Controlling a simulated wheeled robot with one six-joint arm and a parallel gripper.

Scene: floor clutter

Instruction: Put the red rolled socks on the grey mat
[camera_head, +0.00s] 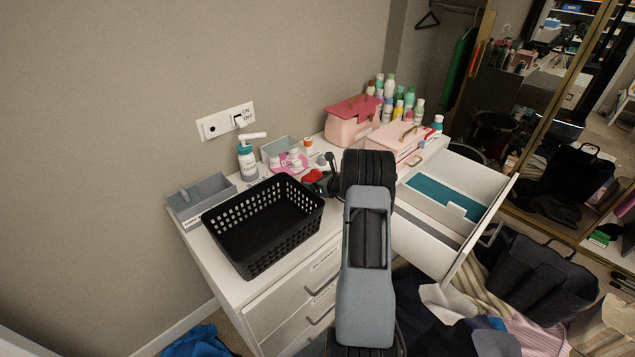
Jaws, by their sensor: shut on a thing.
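The red rolled socks (312,176) show as a small red patch at the back of the white dresser top, just behind the black basket. My gripper (322,182) is there, shut on the socks, with its dark fingers covering part of them. Whether the socks touch the dresser top or hang just above it, I cannot tell. I cannot make out a grey mat for certain; my arm hides part of the dresser and the floor.
The black basket (237,254) stands empty at the dresser's front left. A grey tray (182,203), a white bottle (247,163) and a pink dish with small white items (288,171) are near. Pink cases and several bottles stand behind. A drawer (484,232) is open at right; clothes cover the floor.

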